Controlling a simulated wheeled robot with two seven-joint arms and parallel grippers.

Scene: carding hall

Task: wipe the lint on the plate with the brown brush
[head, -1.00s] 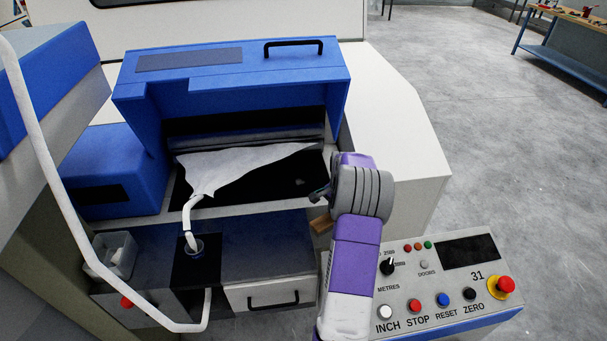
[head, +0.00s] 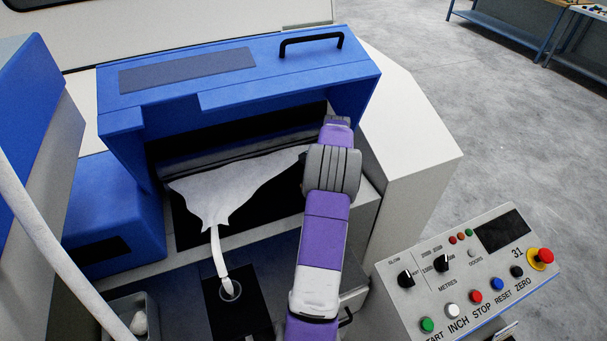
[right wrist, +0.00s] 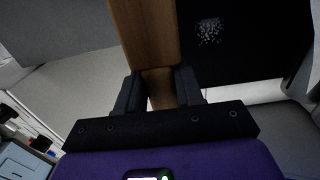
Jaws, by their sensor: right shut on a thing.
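The brown brush (right wrist: 145,35) is a wooden block held between the two dark fingers of my right gripper (right wrist: 158,88) in the right wrist view. The black plate (right wrist: 255,60) lies beyond it there, with a small speckled patch of pale lint (right wrist: 208,32) to the right of the brush. A visible gap separates brush and lint in that picture; contact with the plate cannot be told. In the head view the plate (head: 262,212) shows under the blue hood, beside my right arm. That arm hides the brush, the lint and the right gripper. My left gripper is not in view.
A white fibre web (head: 220,190) spreads over the plate's left and narrows into a strand. The blue hood (head: 240,85) overhangs the back. A control panel (head: 465,270) with buttons stands at right. A grey bin (head: 122,308) is at lower left.

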